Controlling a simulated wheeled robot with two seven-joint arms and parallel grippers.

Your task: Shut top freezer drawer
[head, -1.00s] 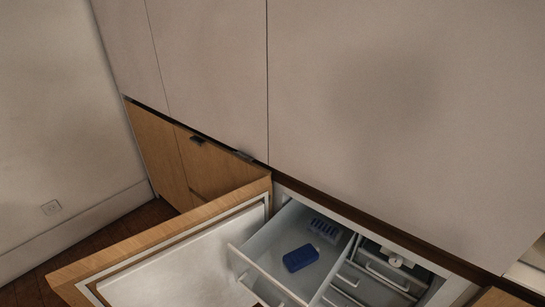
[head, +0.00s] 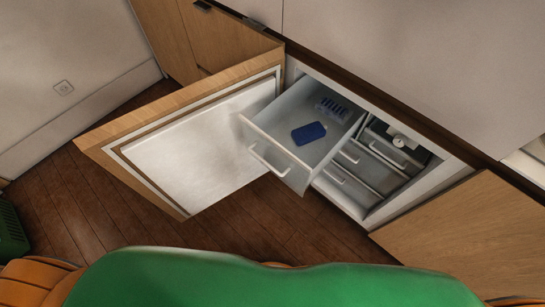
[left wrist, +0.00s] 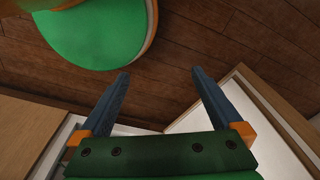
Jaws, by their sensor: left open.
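The top freezer drawer (head: 279,158) is pulled well out of the freezer in the head view. Its white front has a bar handle (head: 268,160). A blue box (head: 308,133) and a blue-and-white tray (head: 333,108) lie inside it. The freezer door (head: 200,135) stands open to the left of the drawer. In the left wrist view my left gripper (left wrist: 160,85) is open with nothing between its fingers, over the wood floor. White surfaces show below and beside it there; I cannot tell which parts they are. My right gripper is in neither view.
Lower drawers (head: 350,172) and a compartment with a round knob (head: 399,141) sit inside the freezer, pushed in. Wooden cabinet fronts (head: 470,235) flank it on the right. The dark wood floor (head: 235,220) in front is clear.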

